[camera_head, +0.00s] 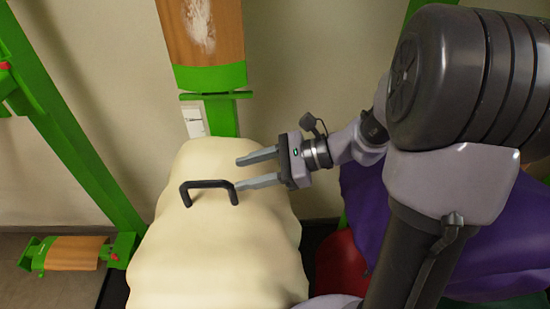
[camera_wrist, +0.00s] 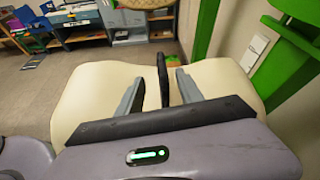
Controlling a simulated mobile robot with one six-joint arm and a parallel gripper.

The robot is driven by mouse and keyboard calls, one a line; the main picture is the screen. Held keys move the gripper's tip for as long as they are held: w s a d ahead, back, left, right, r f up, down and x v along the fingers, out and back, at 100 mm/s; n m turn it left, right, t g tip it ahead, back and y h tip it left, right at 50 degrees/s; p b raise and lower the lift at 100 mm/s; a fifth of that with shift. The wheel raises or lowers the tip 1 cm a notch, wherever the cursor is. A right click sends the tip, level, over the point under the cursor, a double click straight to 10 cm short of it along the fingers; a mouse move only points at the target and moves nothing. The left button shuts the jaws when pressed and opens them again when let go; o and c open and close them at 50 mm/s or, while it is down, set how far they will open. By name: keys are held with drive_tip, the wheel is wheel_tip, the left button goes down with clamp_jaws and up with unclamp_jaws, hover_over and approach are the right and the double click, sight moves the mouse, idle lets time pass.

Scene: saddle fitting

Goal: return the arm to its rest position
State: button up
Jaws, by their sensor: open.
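My gripper (camera_head: 238,173) is open, with its two grey fingers apart and pointing left in the head view. Its fingertips are close to a black handle (camera_head: 207,184) on a large cream-coloured, lumpy body (camera_head: 220,255). In the wrist view, the handle (camera_wrist: 163,75) shows upright between the two fingers of my gripper (camera_wrist: 158,78). I cannot tell whether a finger touches it. The cream body (camera_wrist: 90,90) spreads out on both sides beyond the fingers. My arm reaches in from the right of the head view.
A green post with a wooden panel (camera_head: 202,38) stands behind the cream body. A green slanted frame (camera_head: 75,130) is at left, with a wood-and-green piece (camera_head: 75,253) low beside it. Purple (camera_head: 500,235) and red (camera_head: 340,265) bulky things lie at right. Shelves (camera_wrist: 85,33) stand far back.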

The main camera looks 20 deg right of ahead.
drive_tip(key=p+v, duration=0.1)
drive_tip(key=v, duration=0.5)
drive_tip(key=s+a+f+n+g+h+b, duration=0.1)
drive_tip(key=s+a+f+n+h+b, duration=0.1)
drive_tip(key=s+n, duration=0.1)
drive_tip(key=s+a+f+n+g+h+b, duration=0.1)
drive_tip(key=s+a+f+n+h+b, duration=0.1)
drive_tip(key=s+a+f+n+b, duration=0.1)
drive_tip(key=s+a+f+n+g+h+b, duration=0.1)
drive_tip(key=s+a+f+n+h+b, duration=0.2)
drive_tip(key=s+n, duration=0.1)
drive_tip(key=shift+s+a, duration=0.1)
drive_tip(key=shift+s, duration=0.15)
drive_tip(key=s+n+h+b, duration=0.1)
drive_tip(key=f+n+t+h+b, duration=0.1)
drive_tip(key=n, duration=0.1)
drive_tip(key=s+n+t+h+b, duration=0.1)
drive_tip(key=shift+s+d+f+n+b, duration=0.3)
drive_tip(key=shift+d, duration=0.1)
drive_tip(key=shift+d+r+n+t+h, duration=0.2)
drive_tip(key=shift+r+n+t+h, duration=0.15)
drive_tip(key=shift+n+t, duration=0.45)
